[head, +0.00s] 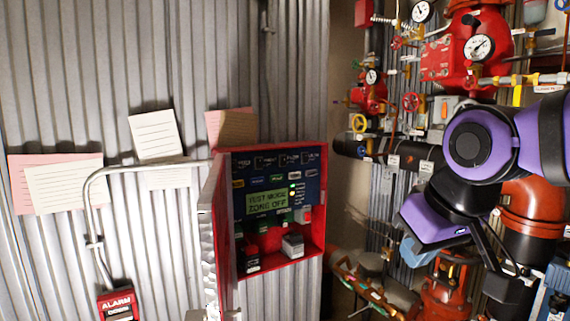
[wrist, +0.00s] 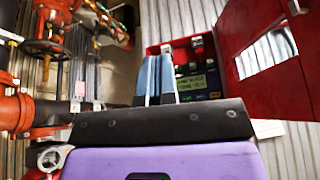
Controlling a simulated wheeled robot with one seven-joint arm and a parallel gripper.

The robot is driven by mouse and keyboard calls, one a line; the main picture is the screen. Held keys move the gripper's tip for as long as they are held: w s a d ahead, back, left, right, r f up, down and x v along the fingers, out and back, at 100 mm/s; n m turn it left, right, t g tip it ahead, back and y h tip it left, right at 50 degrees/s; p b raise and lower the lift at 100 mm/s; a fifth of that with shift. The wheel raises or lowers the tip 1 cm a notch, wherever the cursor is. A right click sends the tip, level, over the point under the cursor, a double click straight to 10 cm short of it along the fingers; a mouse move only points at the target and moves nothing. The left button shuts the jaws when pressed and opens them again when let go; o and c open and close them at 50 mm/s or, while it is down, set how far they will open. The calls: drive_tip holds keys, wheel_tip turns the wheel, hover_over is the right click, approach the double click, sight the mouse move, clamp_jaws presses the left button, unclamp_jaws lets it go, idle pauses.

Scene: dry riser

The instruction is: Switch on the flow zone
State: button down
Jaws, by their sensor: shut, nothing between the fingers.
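The red control box (head: 325,200) is on the corrugated wall with its door (head: 214,225) swung open to the left. Inside is a blue panel with a top row of small labelled switches (head: 278,161); one label seems to read FLOW. The green display (head: 267,202) appears to read TEST MODE, ZONE OFF, beside small lit lamps (head: 293,191). My gripper (head: 412,252) is right of the box, apart from it. In the wrist view, my gripper's blue fingers (wrist: 154,75) are together and empty, pointing toward the box (wrist: 168,48), and hide part of its left side.
Red pipework with gauges (head: 478,47) and valves fills the wall to the right, close to my arm. Paper notes (head: 155,134) and a conduit (head: 140,166) are on the wall left of the box. A red alarm sign (head: 118,305) is lower left. The open door stands out from the wall.

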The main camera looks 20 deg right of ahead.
sight(285, 158)
drive_tip(key=w+f+m+t+y, duration=0.1)
drive_tip(key=w+m+t, duration=0.7)
drive_tip(key=w, duration=1.1)
drive_tip(key=w+d+f+m+t+y, duration=0.1)
drive_tip(key=w+m+t+y, duration=0.2)
drive_tip(key=w, duration=1.6)
drive_tip(key=shift+w+d+m+t, duration=0.15)
drive_tip(key=shift+d+m+t, duration=0.15)
drive_tip(key=shift+m+t, duration=2.1)
drive_tip(key=shift+w+r, duration=0.1)
drive_tip(key=shift+r, duration=0.05)
drive_tip(key=x, duration=1.3)
drive_tip(key=shift+w+a+r, duration=0.1)
drive_tip(key=shift+w+a, duration=0.1)
drive_tip(key=shift+w, duration=0.1)
